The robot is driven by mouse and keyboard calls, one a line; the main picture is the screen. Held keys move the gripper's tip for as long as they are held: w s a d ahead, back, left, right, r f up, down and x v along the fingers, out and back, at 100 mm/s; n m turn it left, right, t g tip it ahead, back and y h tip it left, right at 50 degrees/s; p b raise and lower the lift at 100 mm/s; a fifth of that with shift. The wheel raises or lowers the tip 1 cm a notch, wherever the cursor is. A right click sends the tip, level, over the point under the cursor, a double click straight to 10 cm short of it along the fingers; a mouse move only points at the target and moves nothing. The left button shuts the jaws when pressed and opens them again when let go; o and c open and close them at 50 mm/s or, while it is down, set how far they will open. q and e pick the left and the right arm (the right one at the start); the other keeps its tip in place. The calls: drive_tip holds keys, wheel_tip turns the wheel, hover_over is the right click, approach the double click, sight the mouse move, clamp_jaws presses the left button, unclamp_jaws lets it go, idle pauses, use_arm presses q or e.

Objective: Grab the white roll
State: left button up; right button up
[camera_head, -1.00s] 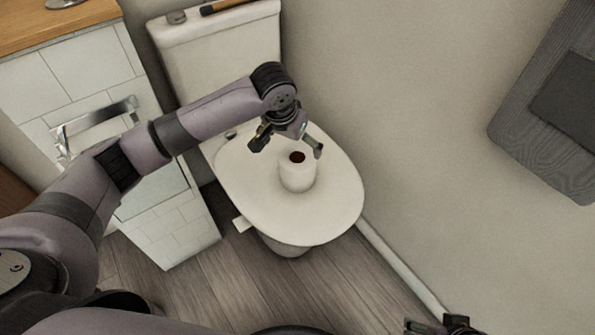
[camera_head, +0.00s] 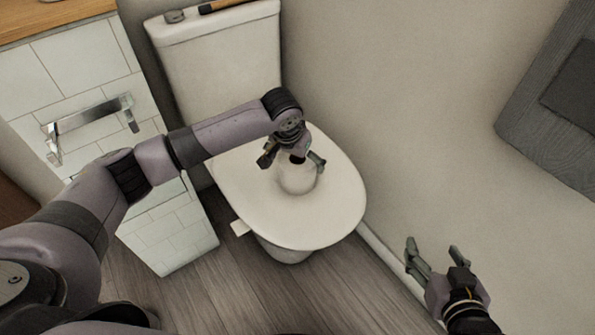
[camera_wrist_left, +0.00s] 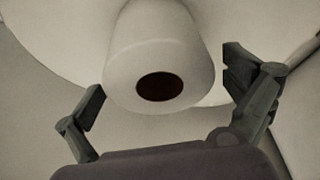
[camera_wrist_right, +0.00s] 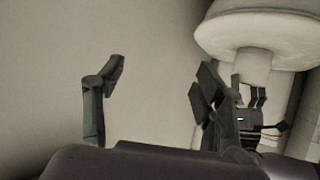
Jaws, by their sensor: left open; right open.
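The white roll (camera_head: 297,181) stands upright on the closed lid of the toilet (camera_head: 335,205). My left gripper (camera_head: 293,163) is open right over the roll, with a finger on either side of its upper part. In the left wrist view the roll (camera_wrist_left: 160,55) shows its dark core hole toward the camera, between the spread fingers (camera_wrist_left: 165,90); gaps show on both sides. My right gripper (camera_head: 435,252) is open and empty near the wall at the lower right. The right wrist view also shows the roll (camera_wrist_right: 247,68) and part of my left gripper.
The toilet tank (camera_head: 215,50) stands behind the lid, with a wooden-handled item (camera_head: 222,5) on top. A tiled cabinet (camera_head: 85,65) with a metal holder (camera_head: 90,122) is on the left. A grey panel (camera_head: 555,110) is on the right wall. The floor in front is clear.

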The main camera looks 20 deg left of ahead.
use_arm(q)
drive_tip(key=b+x, duration=0.1)
drive_tip(key=x, duration=0.3)
drive_tip(key=shift+s+b, duration=0.15)
drive_tip(key=shift+b, duration=0.25)
drive_tip(key=shift+f, duration=0.1)
use_arm(e)
drive_tip(key=w+a+r+t+y, duration=0.1)
drive_tip(key=w+a+r+t, duration=0.1)
drive_tip(key=r+t, duration=0.3)
wheel_tip(320, 180, up, 4)
drive_tip(key=shift+w+f+y, duration=0.25)
drive_tip(key=shift+w+y, duration=0.05)
drive_tip(key=shift+w, duration=0.45)
use_arm(q)
drive_tip(key=shift+c, duration=0.4)
use_arm(e)
drive_tip(key=shift+a, duration=0.1)
use_arm(q)
drive_tip(key=c, duration=1.1)
